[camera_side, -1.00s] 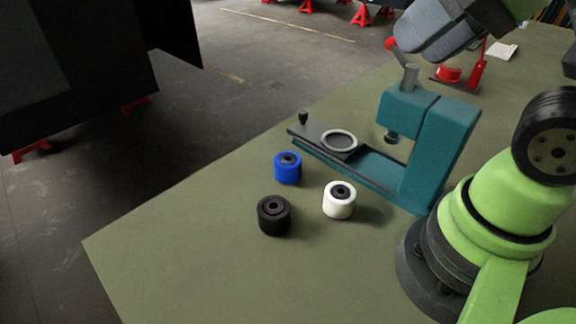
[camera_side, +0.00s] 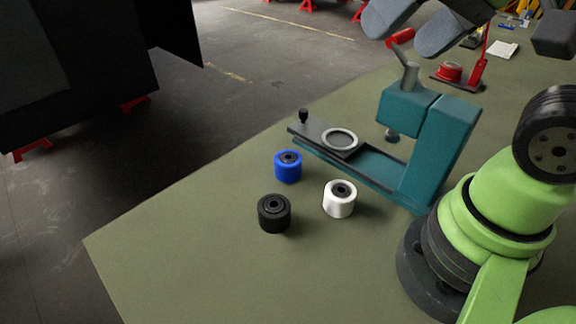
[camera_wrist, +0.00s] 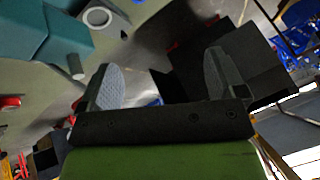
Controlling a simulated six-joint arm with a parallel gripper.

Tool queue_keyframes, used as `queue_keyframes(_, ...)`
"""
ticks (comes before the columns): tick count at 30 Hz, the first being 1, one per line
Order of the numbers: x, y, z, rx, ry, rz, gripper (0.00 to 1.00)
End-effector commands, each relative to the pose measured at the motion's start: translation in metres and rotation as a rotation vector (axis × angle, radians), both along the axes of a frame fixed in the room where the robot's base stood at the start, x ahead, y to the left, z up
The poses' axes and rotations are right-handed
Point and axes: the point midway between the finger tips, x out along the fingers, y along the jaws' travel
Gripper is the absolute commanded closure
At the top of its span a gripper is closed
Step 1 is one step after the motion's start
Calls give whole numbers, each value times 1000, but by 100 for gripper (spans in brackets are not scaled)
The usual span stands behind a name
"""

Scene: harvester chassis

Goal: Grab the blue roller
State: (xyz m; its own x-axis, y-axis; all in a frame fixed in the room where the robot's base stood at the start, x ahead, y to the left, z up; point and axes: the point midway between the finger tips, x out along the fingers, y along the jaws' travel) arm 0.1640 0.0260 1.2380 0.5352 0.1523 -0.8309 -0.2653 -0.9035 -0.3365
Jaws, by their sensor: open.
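The blue roller (camera_side: 288,168) stands upright on the olive table, left of the teal press (camera_side: 446,136). A black roller (camera_side: 274,214) and a white roller (camera_side: 340,199) stand in front of it, apart from it. My gripper (camera_side: 410,22) is high at the top of the side view, above and behind the press, well away from the blue roller. Its fingers are spread and nothing is between them. The wrist view shows both open fingers (camera_wrist: 162,74); I cannot make out the blue roller there for certain.
The press, with its red-knobbed lever (camera_side: 401,38) and a plate with a ring (camera_side: 340,140), stands between my gripper and the rollers. A red part on a dark base (camera_side: 449,72) is behind it. The table's left front is clear.

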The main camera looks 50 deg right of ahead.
Motion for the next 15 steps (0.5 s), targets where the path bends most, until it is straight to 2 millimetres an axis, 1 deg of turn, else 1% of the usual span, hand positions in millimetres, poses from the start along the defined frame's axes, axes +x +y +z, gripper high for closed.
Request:
queue_keyframes(1, 13, 0, -3, -5, 43, -5, 10)
queue_keyframes(5, 52, -2, -15, -20, 145, -27, 10)
queue_keyframes(6, 64, -2, -21, -25, 177, -33, 10)
queue_keyframes(8, 81, -2, -32, -34, 223, -42, 10)
queue_keyframes(9, 93, -2, -41, -40, 252, -48, 10)
queue_keyframes(11, 109, -2, -56, -50, 299, -56, 10)
queue_keyframes(12, 119, -1, -68, -57, 330, -62, 10)
queue_keyframes(14, 134, -1, -88, -70, 375, -70, 10)
queue_keyframes(15, 142, 0, -102, -77, 403, -74, 10)
